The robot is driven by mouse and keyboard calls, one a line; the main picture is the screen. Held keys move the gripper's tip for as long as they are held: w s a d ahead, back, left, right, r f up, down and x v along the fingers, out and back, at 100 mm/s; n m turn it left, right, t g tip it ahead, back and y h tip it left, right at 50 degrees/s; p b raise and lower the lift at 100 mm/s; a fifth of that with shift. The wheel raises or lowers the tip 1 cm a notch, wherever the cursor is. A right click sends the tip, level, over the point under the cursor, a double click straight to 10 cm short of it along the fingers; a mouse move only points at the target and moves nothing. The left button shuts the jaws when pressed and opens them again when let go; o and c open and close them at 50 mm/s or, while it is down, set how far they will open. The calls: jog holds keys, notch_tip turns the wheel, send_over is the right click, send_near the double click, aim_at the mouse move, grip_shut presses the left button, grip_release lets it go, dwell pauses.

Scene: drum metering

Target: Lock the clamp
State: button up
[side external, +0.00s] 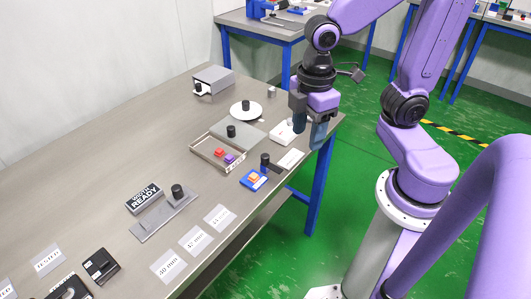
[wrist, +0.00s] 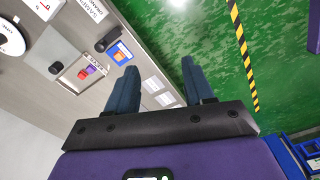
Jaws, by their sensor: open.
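A blue fixture (side external: 254,180) with an orange block on it sits near the table's front edge. A black upright knob with a dark arm (side external: 265,161) stands beside it; this may be the clamp, but no label confirms it. In the wrist view the blue fixture (wrist: 121,57) and the black knob (wrist: 101,46) show at upper left, left of the fingers. My gripper (side external: 309,134) is open and empty, above and to the right of the fixture, near the table's right end. Its two fingers also show apart in the wrist view (wrist: 160,68). Whether the clamp is locked cannot be told.
A shallow tray (side external: 207,156) with red and purple blocks lies left of the fixture. A white disc (side external: 238,112) with a black knob and a grey box (side external: 213,78) stand farther back. Green floor lies beyond the table edge.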

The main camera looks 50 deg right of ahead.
jog(key=w+d, duration=0.1)
jog(key=w, duration=0.7)
jog(key=n, duration=0.2)
send_over(265, 155)
notch_tip(265, 155, down, 18)
jog(key=shift+f, duration=0.1)
jog(key=shift+c, duration=0.3)
grip_shut()
